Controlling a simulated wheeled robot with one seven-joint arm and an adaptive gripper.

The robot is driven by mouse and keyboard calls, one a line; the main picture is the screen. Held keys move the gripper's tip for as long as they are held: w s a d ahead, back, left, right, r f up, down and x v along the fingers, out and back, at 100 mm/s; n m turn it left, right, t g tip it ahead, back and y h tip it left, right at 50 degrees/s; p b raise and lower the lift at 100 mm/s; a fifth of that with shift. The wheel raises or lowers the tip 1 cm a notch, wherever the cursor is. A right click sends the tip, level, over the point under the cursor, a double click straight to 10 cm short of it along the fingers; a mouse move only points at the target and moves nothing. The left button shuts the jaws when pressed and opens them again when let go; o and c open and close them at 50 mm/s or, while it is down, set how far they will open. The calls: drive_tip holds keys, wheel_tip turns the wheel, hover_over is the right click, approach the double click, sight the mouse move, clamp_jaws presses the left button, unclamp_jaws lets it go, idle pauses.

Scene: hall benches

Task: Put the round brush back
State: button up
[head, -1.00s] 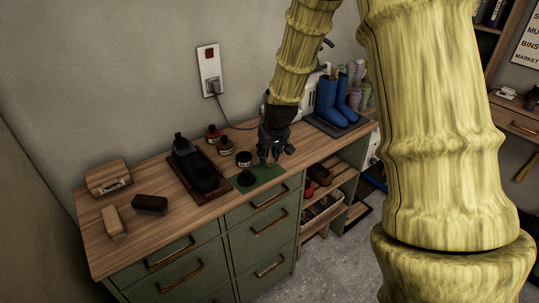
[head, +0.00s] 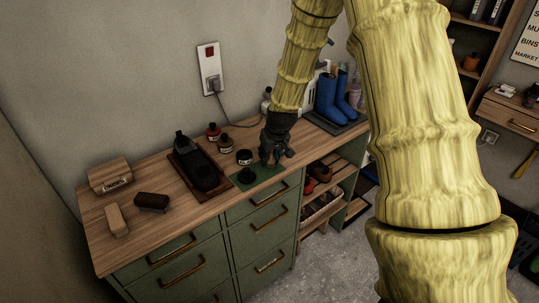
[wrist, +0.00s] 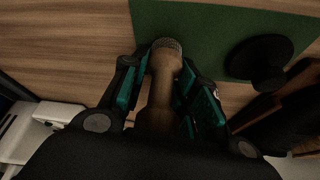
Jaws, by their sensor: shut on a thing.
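My gripper (head: 272,162) is low over the green mat (head: 268,184) on the wooden bench top. In the wrist view, my gripper (wrist: 165,95) is shut on the round brush (wrist: 162,85), with its fingers either side of the wooden handle. The brush's round, speckled bristle end points away from my palm, over the near edge of the green mat (wrist: 200,35). I cannot tell whether it touches the mat.
Left of the mat are a black shoe on a wooden tray (head: 171,158), small jars (head: 226,144), a dark brush (head: 151,202), a pale brush (head: 116,221) and a wooden box (head: 110,174). Blue boots (head: 331,98) stand at the right.

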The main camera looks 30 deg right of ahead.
drive_tip(key=shift+f, duration=0.15)
drive_tip(key=o, duration=1)
drive_tip(key=b+v, duration=0.1)
drive_tip(key=v, duration=1.1)
drive_tip(key=shift+b, duration=0.3)
drive_tip(key=shift+w, duration=0.1)
